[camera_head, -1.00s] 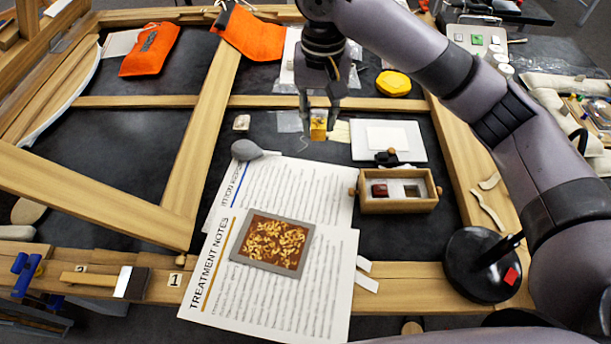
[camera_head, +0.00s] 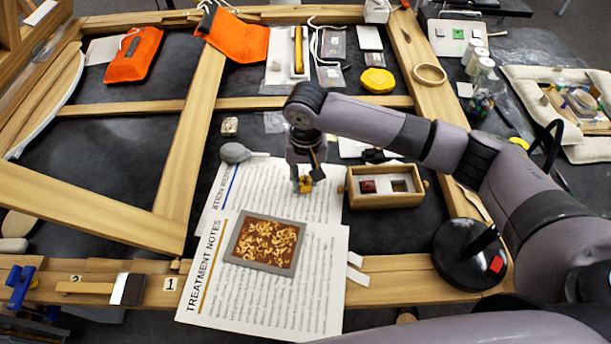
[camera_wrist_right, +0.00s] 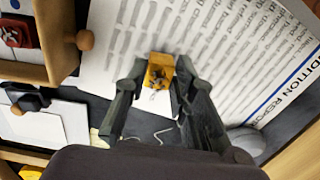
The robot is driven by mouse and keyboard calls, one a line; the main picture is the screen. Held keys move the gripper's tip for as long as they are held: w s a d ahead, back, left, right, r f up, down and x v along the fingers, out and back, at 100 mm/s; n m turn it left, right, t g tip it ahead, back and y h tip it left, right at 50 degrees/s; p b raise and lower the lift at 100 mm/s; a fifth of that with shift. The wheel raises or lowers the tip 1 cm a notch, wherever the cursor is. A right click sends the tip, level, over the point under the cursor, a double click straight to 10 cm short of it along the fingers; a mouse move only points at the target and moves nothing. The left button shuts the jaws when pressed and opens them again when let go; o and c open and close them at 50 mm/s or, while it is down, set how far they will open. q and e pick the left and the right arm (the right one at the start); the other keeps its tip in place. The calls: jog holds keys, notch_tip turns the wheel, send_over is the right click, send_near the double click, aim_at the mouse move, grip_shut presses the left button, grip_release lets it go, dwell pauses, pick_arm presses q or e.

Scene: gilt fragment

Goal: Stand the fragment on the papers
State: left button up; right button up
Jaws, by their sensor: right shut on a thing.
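The gilt fragment (camera_head: 305,184) is a small golden-yellow block. My right gripper (camera_head: 302,182) is shut on it and holds it over the upper sheet of papers. In the right wrist view the fragment (camera_wrist_right: 158,72) sits between the two dark fingertips, with printed text behind it. The papers are two overlapping printed sheets: the condition report (camera_head: 232,186) behind and the treatment notes (camera_head: 215,275) in front. I cannot tell whether the fragment touches the paper. My left gripper is not in view.
A framed gilt-patterned panel (camera_head: 240,251) lies on the treatment notes. A wooden box (camera_head: 385,200) stands just right of the gripper. A grey rounded weight (camera_head: 234,152) sits at the papers' back left corner. A black round base (camera_head: 462,272) is at the right.

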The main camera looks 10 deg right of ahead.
aim_at(306, 180)
jog(key=shift+f, duration=0.3)
jog(key=shift+f, duration=0.1)
jog(key=o, duration=1)
notch_tip(306, 180, up, 12)
jog(key=shift+r+b, duration=0.15)
jog(key=shift+b, duration=0.8)
